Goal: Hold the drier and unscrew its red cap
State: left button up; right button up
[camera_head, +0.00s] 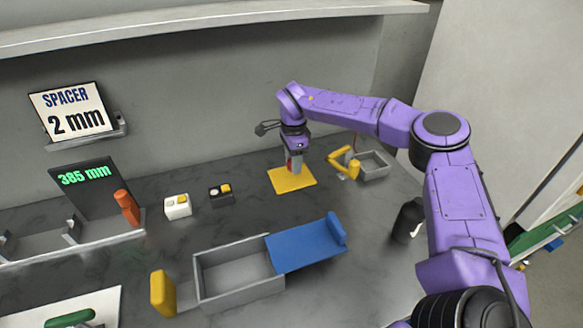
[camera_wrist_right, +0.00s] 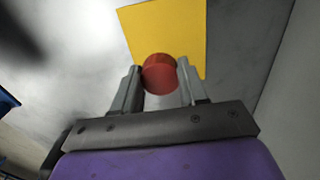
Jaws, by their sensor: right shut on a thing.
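The red cap (camera_wrist_right: 159,74) shows as a round red top between the fingertips of my right gripper (camera_wrist_right: 160,80) in the right wrist view. The fingers are shut on it from both sides. In the head view my right gripper (camera_head: 294,162) points down over the yellow mat (camera_head: 280,182), with a little red showing at its fingers. The yellow mat also shows in the wrist view (camera_wrist_right: 180,25). The drier's body is mostly hidden by the gripper and cap; I cannot tell its shape. My left gripper is not in view.
A grey tray (camera_head: 373,166) and a yellow bent handle (camera_head: 345,164) stand right of the mat. In front are an open grey box (camera_head: 238,290) with a blue lid (camera_head: 305,243) and a dark cylinder (camera_head: 408,220). Two small button boxes (camera_head: 177,206) (camera_head: 220,195) stand left.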

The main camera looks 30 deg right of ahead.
aim_at(292, 177)
jog(key=shift+w+f, duration=0.3)
jog(key=shift+f, duration=0.05)
jog(key=shift+w+d+f, duration=0.1)
jog(key=shift+w+f, duration=0.05)
jog(key=shift+f, duration=0.85)
jog(key=shift+w+f, duration=0.15)
jog(key=shift+f, duration=0.8)
jog(key=shift+f, duration=0.1)
jog(key=o, duration=1.2)
jog(key=shift+c, duration=0.2)
notch_tip(292, 177, up, 12)
jog(key=shift+r, duration=0.2)
